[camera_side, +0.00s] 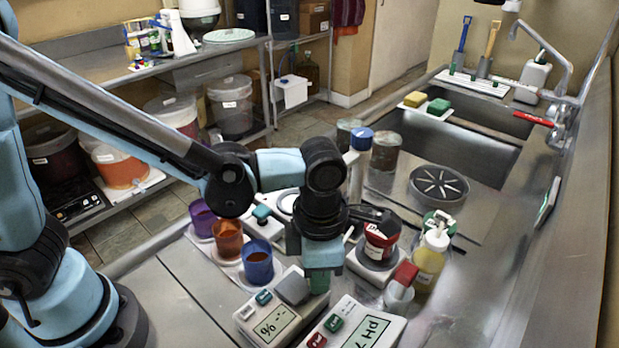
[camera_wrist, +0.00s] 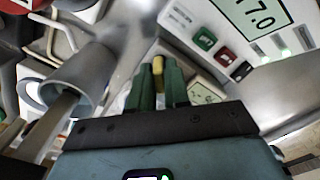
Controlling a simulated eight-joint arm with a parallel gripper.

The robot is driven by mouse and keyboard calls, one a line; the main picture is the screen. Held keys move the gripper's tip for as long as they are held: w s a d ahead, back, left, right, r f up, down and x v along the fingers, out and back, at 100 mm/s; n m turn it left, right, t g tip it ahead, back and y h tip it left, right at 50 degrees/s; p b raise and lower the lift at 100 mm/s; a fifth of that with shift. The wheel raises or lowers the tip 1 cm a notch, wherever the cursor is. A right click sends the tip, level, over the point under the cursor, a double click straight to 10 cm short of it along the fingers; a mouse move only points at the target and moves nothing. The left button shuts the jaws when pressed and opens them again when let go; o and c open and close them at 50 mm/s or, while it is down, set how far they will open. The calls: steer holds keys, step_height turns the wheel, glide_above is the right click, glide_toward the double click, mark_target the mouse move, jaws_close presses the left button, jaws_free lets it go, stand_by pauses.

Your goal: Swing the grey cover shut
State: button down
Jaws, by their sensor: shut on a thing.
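The grey cover (camera_side: 293,287) appears as a small grey block at the back of the white percent meter (camera_side: 243,318); I cannot make out its hinge. My gripper (camera_side: 319,282) points down just right of the cover, behind the gap between the percent meter and the pH meter (camera_side: 350,312). In the wrist view, the green fingers of my gripper (camera_wrist: 158,85) are closed on a small yellow thing (camera_wrist: 158,65), of which only the tip shows. The percent meter's screen (camera_wrist: 205,95) is partly hidden by the fingers. I cannot tell whether the fingers touch the cover.
Orange (camera_side: 228,238) and blue (camera_side: 257,262) cups stand left of my gripper. The sink (camera_side: 440,145) lies behind. The counter farther right is clear.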

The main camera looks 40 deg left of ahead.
steer(key=c, duration=1.2)
jaws_free()
step_height(320, 180, up, 12)
steer(key=shift+r, duration=0.1)
steer(key=a+f+m+t, duration=0.1)
steer(key=a+m+t, duration=0.1)
steer(key=a+m, duration=0.5)
steer(key=a+f+m+t, duration=0.1)
steer(key=a+m+t, duration=0.1)
steer(key=a+m, duration=0.4)
steer(key=a+f+m+t, duration=0.1)
steer(key=a+m+t, duration=0.2)
steer(key=a+m, duration=0.4)
steer(key=shift+w+a+f+m, duration=0.1)
steer(key=shift+m, duration=1.1)
steer(key=shift+w+a+f+m, duration=0.1)
steer(key=shift+f+m, duration=0.05)
steer(key=shift+m, duration=1.05)
steer(key=shift+a+f+m, duration=0.1)
steer(key=shift+m, duration=1.1)
